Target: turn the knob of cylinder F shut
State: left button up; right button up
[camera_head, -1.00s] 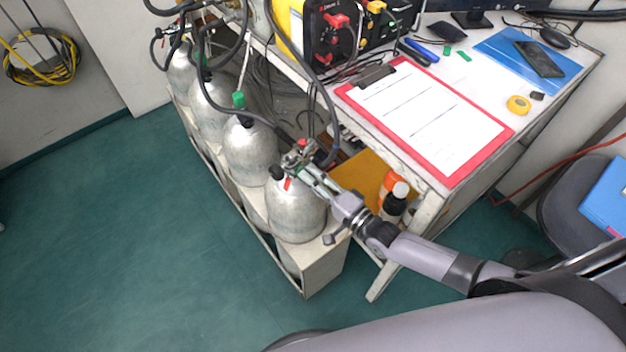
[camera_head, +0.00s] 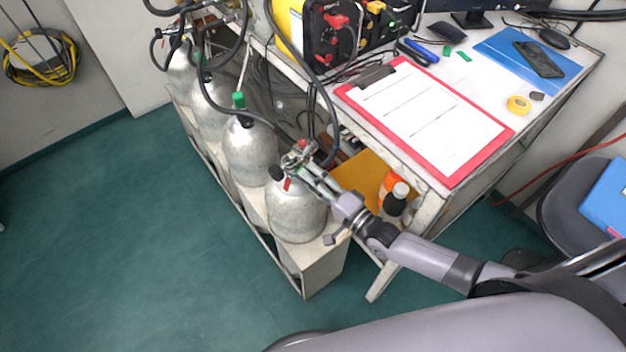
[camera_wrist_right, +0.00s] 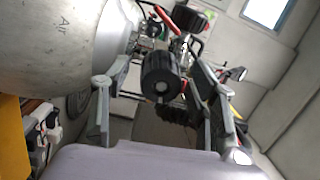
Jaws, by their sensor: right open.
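A silver cylinder (camera_head: 297,213) stands nearest in the row, with its valve on top. It also shows in the right wrist view (camera_wrist_right: 50,45) with the word "Air" on it; I can read no letter F. My right gripper (camera_head: 303,163) is at this valve, partly hiding it. In the right wrist view a black ribbed knob (camera_wrist_right: 161,76) sits between the two spread fingers, with visible gaps on both sides. A second black knob (camera_wrist_right: 188,18) shows beyond it. My left gripper is not in view.
More silver cylinders (camera_head: 249,150) stand in the rack (camera_head: 319,269) to the left, with black hoses above. The desk (camera_head: 432,190) with a red clipboard (camera_head: 452,176) is at right. Bottles (camera_head: 393,207) stand below its edge. The green floor at left is clear.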

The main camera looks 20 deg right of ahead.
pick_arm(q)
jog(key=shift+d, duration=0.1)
pick_arm(e)
jog(key=v, duration=1.2)
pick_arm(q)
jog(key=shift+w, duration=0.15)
pick_arm(e)
jog(key=shift+a+f, duration=0.1)
jog(key=shift+f, duration=0.05)
